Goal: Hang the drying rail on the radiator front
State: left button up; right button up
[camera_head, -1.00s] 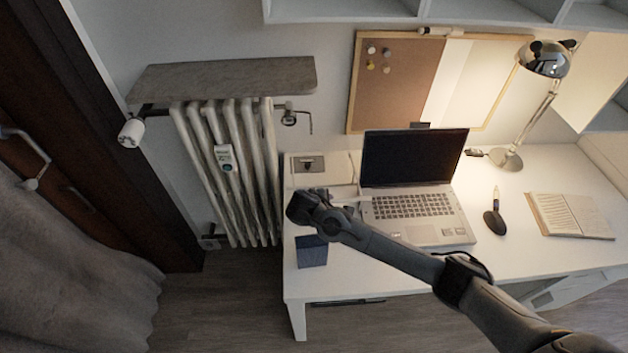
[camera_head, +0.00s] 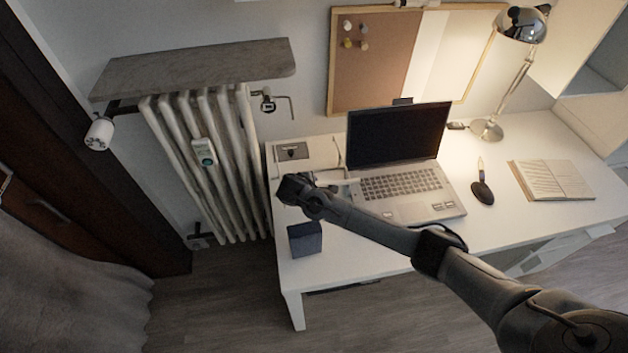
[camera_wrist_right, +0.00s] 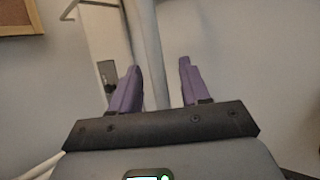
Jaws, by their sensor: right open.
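The white radiator (camera_head: 205,165) stands against the wall left of the desk, with upright ribs and a small meter on its front. A thin white frame of bars (camera_head: 345,182), which looks like the drying rail, shows on the desk beside my right gripper (camera_head: 285,188), partly hidden by my arm. In the right wrist view my right gripper (camera_wrist_right: 158,85) is open, with two purple fingers apart. A white bar (camera_wrist_right: 147,45) runs down between them; I cannot tell whether it touches either finger. My left gripper is not in view.
A grey shelf board (camera_head: 195,68) sits over the radiator, with a valve (camera_head: 268,102) at its right. The white desk (camera_head: 350,255) holds a laptop (camera_head: 400,165), a dark blue box (camera_head: 305,239), a lamp (camera_head: 522,25) and an open book (camera_head: 552,180). Floor is clear before the radiator.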

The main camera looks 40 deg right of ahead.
jog(key=shift+x, duration=1)
jog(key=shift+a, duration=0.1)
grip_shut()
jog(key=shift+r, duration=0.15)
